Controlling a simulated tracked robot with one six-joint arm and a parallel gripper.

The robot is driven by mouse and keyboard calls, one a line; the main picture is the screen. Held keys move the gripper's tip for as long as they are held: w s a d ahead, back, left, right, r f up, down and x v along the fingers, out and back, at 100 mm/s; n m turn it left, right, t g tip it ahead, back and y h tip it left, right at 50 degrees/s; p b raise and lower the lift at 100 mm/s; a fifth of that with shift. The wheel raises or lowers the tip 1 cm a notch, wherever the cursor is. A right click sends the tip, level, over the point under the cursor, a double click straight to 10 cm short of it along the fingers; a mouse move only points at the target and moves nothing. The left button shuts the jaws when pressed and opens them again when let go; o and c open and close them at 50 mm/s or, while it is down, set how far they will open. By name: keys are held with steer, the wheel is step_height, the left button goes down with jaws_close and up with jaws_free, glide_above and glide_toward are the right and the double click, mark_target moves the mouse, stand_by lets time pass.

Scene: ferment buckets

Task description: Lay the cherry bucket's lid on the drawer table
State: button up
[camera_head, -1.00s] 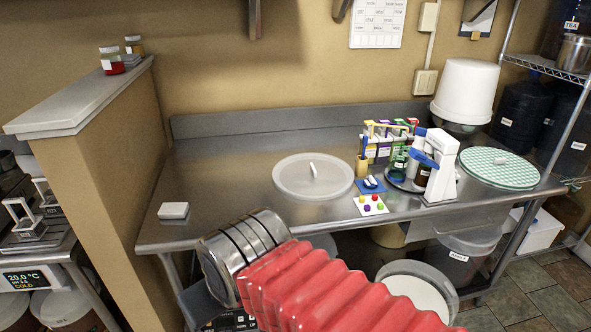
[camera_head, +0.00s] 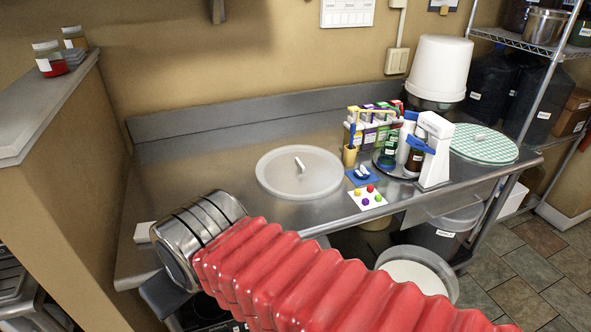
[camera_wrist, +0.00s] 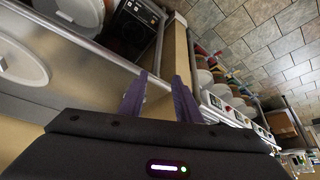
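A round translucent white lid (camera_head: 285,181) with a small white handle lies flat on the steel table (camera_head: 225,160) in the head view. I cannot tell whether it is the cherry bucket's lid; no cherry label is readable. Below the table's front edge stands a bucket with a pale round top (camera_head: 428,257), partly behind my red arm. Another bucket with a small white label (camera_head: 440,240) stands behind it. In the wrist view my gripper (camera_wrist: 159,97) has its two fingers apart with nothing between them. In the head view the fingers are not visible. Nothing is held.
A checkered green disc (camera_head: 482,146), a white upturned bucket (camera_head: 429,70), a white stand device (camera_head: 436,150) and bottles occupy the table's right half. A card with coloured balls (camera_head: 367,197) lies near the lid. The table's left part is mostly bare. A partition wall (camera_head: 75,190) stands left.

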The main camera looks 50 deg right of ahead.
steer(key=shift+w, duration=0.1)
steer(key=w+d+r+m+t, duration=0.1)
steer(key=w+d, duration=0.8)
steer(key=d, duration=0.2)
steer(key=w+d+m+t, duration=0.1)
steer(key=w+d+m, duration=0.1)
steer(key=w+d, duration=0.85)
steer(key=s+d+f+m+h, duration=0.1)
steer(key=s+d+f, duration=0.1)
steer(key=d, duration=0.9)
steer(key=s+d+f+m+h, duration=0.1)
steer(key=s+d+f+h, duration=0.1)
steer(key=d, duration=0.8)
steer(key=s+d+f+m+h, duration=0.1)
steer(key=s+d+f, duration=0.1)
steer(key=d, duration=0.9)
steer(key=shift+d+f+h, duration=0.2)
steer(key=shift+d+h, duration=0.1)
steer(key=shift+d, duration=0.05)
steer(key=shift+f, duration=0.1)
glide_above(304, 175)
steer(key=shift+s+f, duration=0.15)
steer(key=shift+f, duration=2.8)
